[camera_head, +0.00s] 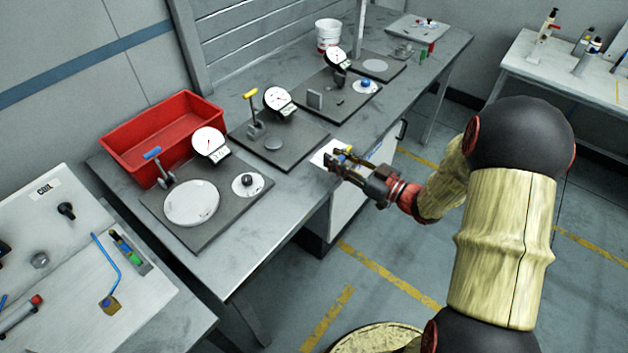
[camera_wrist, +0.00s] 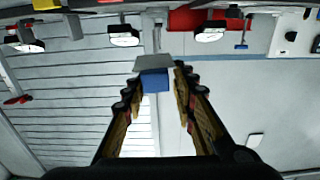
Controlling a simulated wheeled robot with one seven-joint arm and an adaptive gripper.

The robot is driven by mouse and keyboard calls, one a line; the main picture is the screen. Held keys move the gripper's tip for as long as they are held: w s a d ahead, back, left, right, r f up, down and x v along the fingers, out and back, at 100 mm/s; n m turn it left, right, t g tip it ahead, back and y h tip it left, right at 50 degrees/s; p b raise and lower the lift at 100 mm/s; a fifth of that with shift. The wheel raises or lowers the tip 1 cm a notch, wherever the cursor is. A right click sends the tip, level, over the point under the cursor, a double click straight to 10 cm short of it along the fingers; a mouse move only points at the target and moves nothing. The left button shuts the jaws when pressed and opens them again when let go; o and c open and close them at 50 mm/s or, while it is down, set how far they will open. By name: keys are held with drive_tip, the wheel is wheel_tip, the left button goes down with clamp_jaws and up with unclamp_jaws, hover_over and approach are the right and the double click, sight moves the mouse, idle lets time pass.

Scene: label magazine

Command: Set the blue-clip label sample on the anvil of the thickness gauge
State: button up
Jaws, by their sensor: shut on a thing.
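My gripper (camera_head: 338,163) is shut on the blue clip (camera_wrist: 155,80) of a label sample, held in the air off the bench's front edge. The pale label (camera_head: 325,152) extends beyond the fingertips; in the wrist view it is a thin grey sheet (camera_wrist: 153,63) past the clip. Three dial gauges stand on dark plates on the bench. The front-left one has a blue lever (camera_head: 154,160) and a large white disc (camera_head: 191,203).
A red bin (camera_head: 160,130) sits behind the front-left gauge. The third gauge (camera_head: 335,58), farther right, has an upright grey block (camera_head: 314,99) on its plate. A white bucket (camera_head: 328,34) stands at the back. A side table (camera_head: 90,280) holds tools.

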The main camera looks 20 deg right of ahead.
drive_tip(key=b, duration=0.3)
hover_over(315, 183)
wheel_tip(315, 183, down, 6)
drive_tip(key=shift+d+f, duration=0.1)
drive_tip(key=shift+f, duration=0.05)
drive_tip(key=shift+f+b, duration=0.45)
drive_tip(key=shift+f, duration=0.95)
drive_tip(key=shift+f, duration=0.15)
drive_tip(key=o, duration=0.9)
drive_tip(key=shift+c, duration=0.2)
drive_tip(key=shift+f, duration=0.15)
